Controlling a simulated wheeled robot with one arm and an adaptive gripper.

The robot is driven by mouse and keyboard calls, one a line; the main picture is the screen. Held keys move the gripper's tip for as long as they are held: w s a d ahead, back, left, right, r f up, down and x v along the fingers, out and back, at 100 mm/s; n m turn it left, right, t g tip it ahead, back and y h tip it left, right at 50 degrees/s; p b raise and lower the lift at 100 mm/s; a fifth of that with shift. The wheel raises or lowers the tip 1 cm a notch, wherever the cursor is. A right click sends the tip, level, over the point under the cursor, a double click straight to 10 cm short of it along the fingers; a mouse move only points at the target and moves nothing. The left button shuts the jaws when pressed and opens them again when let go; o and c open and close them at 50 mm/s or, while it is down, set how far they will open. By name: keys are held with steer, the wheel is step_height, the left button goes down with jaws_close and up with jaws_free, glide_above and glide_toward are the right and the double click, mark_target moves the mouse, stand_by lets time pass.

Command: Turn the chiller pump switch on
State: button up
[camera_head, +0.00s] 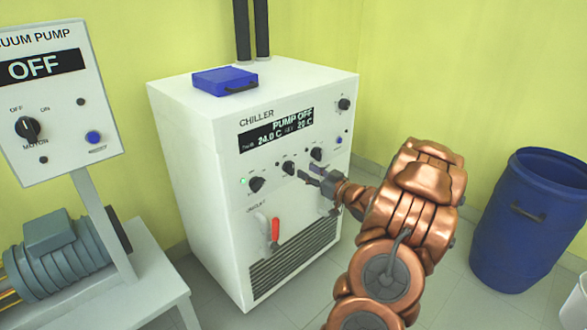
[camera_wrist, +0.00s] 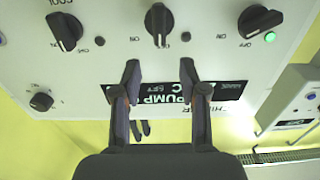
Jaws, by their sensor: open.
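The white chiller (camera_head: 205,160) has a display (camera_head: 277,130) reading PUMP OFF, 24.0 C and a set value of 20 C. A row of black rotary knobs sits below it: left (camera_head: 256,184), middle (camera_head: 289,167) and right (camera_head: 316,153). Their labels are too small to tell which is the pump switch. My gripper (camera_head: 318,184) is open and empty in front of the panel. In the wrist view, the fingertips (camera_wrist: 160,68) are spread, in line with the middle knob (camera_wrist: 158,22) but apart from it in the picture. That knob's pointer runs nearly vertical there.
A green light (camera_wrist: 270,37) glows beside one outer knob (camera_wrist: 258,20). A red-handled valve (camera_head: 275,229) is below the knobs. A blue box (camera_head: 224,81) lies on the chiller top. The vacuum pump panel (camera_head: 55,100) stands left, a blue barrel (camera_head: 525,220) right.

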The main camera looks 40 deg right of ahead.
mark_target(293, 164)
steer(key=shift+w+b, duration=0.5)
steer(key=shift+w, duration=3.15)
jaws_close()
